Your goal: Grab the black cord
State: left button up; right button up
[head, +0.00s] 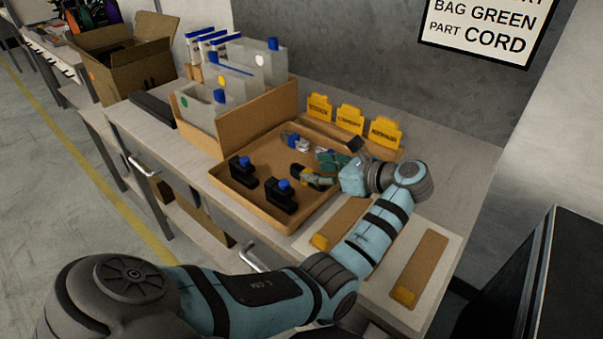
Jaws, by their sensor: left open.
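Two black bundles with blue tops, which look like black cords, sit in the brown tray (222,185). One black cord (241,169) is at the tray's left and the other black cord (281,197) is near its front edge. My left gripper (312,176) is over the tray's right part, to the right of both and apart from them. It is open, and its fingers are small and partly hidden by my wrist. A green bundle (331,158) lies just behind it, and a grey-white bundle with blue (295,141) lies farther back. My right gripper is not in view.
A cardboard bin (262,116) of grey cases stands at the tray's back left. Yellow labelled tabs (349,119) line the back. Brown strips with yellow ends (420,268) lie on a pale board at the right. A wall sign (488,28) hangs above. An open carton (125,67) stands far left.

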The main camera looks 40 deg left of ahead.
aim_at(303, 168)
pick_arm(q)
jog(key=x, duration=0.4)
jog(key=shift+a+f, duration=0.15)
jog(key=shift+a, duration=0.2)
jog(key=shift+d, duration=0.15)
jog(key=c, duration=0.5)
grip_shut()
